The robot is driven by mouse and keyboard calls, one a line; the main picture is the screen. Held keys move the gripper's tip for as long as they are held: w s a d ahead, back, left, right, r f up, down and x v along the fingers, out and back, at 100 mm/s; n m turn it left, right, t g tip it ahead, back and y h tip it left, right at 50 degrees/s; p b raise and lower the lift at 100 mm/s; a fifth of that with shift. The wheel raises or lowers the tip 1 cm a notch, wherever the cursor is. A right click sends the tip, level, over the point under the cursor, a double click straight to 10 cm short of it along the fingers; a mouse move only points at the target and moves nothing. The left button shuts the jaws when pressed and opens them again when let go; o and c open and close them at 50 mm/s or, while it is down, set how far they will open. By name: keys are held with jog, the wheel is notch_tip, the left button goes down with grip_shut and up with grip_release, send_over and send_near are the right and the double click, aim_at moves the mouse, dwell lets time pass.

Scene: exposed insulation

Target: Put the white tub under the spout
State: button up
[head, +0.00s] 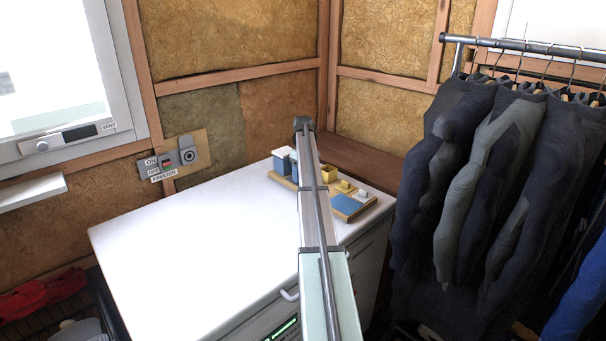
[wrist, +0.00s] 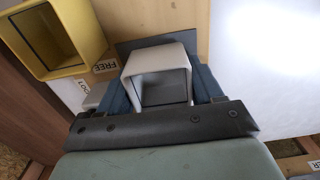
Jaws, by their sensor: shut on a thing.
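The white tub (wrist: 158,69) is in the wrist view, its open side facing the camera and its inside in grey shadow. My gripper (wrist: 162,88) is shut on it, with a blue-grey finger at each side. A dark grey plate (wrist: 140,45) shows just beyond the tub; whether they touch I cannot tell. In the head view my arm covers the middle of the wooden board, and I cannot make out the gripper or the held tub. No spout is clearly visible; a blue box with a pale top (head: 282,161) stands at the board's left end.
The wooden board (head: 366,209) holds small pale blocks and a blue pad (head: 347,205). The white worktop (head: 190,235) is clear. Clothes (head: 480,170) hang at right.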

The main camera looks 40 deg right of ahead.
jog(key=shift+f, duration=0.35)
jog(key=shift+s+a+f, duration=0.1)
jog(key=shift+s+f, duration=0.05)
jog(key=shift+f, duration=0.2)
jog(key=o, duration=1)
jog(key=shift+s+a, duration=0.1)
jog(key=shift+s, duration=0.05)
jog(key=shift+o, duration=0.2)
notch_tip(320, 180, up, 13)
jog(key=shift+w+d+r, duration=0.2)
jog(key=shift+w, duration=0.1)
